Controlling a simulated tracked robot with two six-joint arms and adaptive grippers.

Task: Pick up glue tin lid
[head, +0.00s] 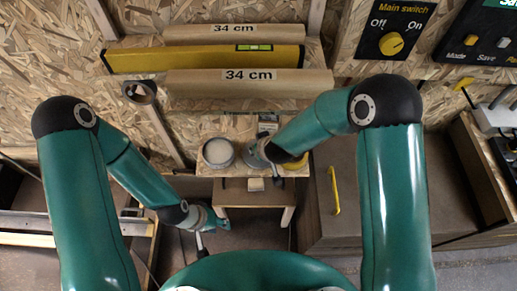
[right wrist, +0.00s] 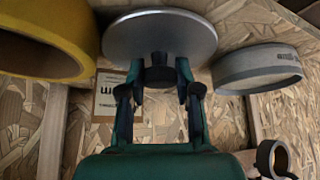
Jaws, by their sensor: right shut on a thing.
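The glue tin lid (right wrist: 160,32) is a silver disc with a dark knob (right wrist: 160,72) in the right wrist view. My right gripper (right wrist: 159,88) is shut on this knob, with a finger on each side. In the head view my right gripper (head: 264,154) is over the small wooden table, just right of the open glue tin (head: 217,153), which has pale contents. The tin also shows at the right of the right wrist view (right wrist: 258,70), apart from the lid. My left gripper (head: 214,224) hangs low left of the table, away from the lid; its finger opening is unclear.
A yellow ring (right wrist: 45,40) lies on the other side of the lid from the tin, partly hidden in the head view (head: 296,163). Cardboard tubes (head: 250,83) and a yellow level (head: 190,59) are behind. A brown cabinet with a yellow handle (head: 334,190) stands at right.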

